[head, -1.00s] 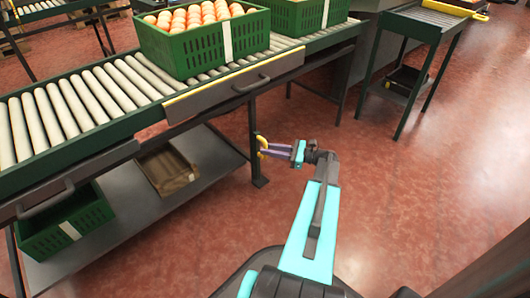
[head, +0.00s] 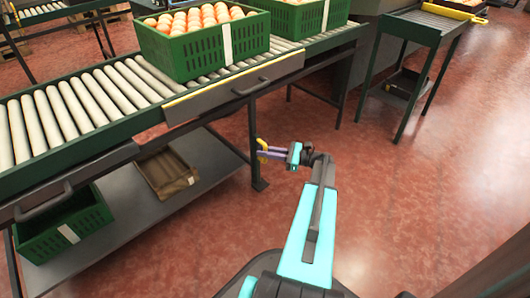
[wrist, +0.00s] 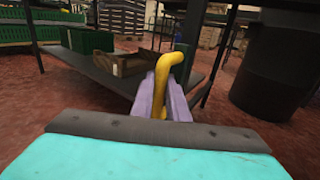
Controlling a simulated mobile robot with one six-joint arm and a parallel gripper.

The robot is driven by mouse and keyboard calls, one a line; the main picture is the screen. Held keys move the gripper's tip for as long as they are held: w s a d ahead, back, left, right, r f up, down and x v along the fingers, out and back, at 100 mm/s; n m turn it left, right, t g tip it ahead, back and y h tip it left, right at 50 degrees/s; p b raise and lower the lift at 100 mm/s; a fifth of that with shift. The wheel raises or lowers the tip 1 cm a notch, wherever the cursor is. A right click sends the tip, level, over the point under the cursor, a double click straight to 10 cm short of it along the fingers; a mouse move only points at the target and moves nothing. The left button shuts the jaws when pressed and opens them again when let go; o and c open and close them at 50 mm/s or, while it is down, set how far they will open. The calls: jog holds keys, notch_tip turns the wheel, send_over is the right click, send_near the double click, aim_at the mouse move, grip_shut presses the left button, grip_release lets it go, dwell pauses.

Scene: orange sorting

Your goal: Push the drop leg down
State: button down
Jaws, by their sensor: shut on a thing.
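The drop leg (head: 253,130) is a dark upright post under the front edge of the roller conveyor, with a flat foot near the floor. A yellow hooked handle (head: 262,144) sits beside it. My gripper (head: 268,153) is at this handle, with its purple fingers just right of the leg. In the wrist view the handle (wrist: 172,68) rises and bends between the two purple fingers (wrist: 162,103), which are closed on it. The leg (wrist: 216,62) shows dark and slanted behind, to the right. The handle's lower end is hidden by the fingers.
The roller conveyor (head: 60,110) carries a green crate (head: 185,55) of oranges. A lower shelf (head: 120,220) holds a brown box (head: 150,180) and an empty-looking green crate (head: 40,240). The red floor to the right is clear up to a side table (head: 410,27).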

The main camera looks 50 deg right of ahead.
aim_at(266, 159)
jog(key=shift+d+f+p, duration=0.1)
jog(key=shift+f+p, duration=1.7)
jog(key=shift+f, duration=0.85)
jog(key=c, duration=2)
grip_release()
jog(key=shift+f, duration=0.1)
jog(key=p+v, duration=0.5)
jog(key=v, duration=0.8)
jog(key=shift+s, duration=0.4)
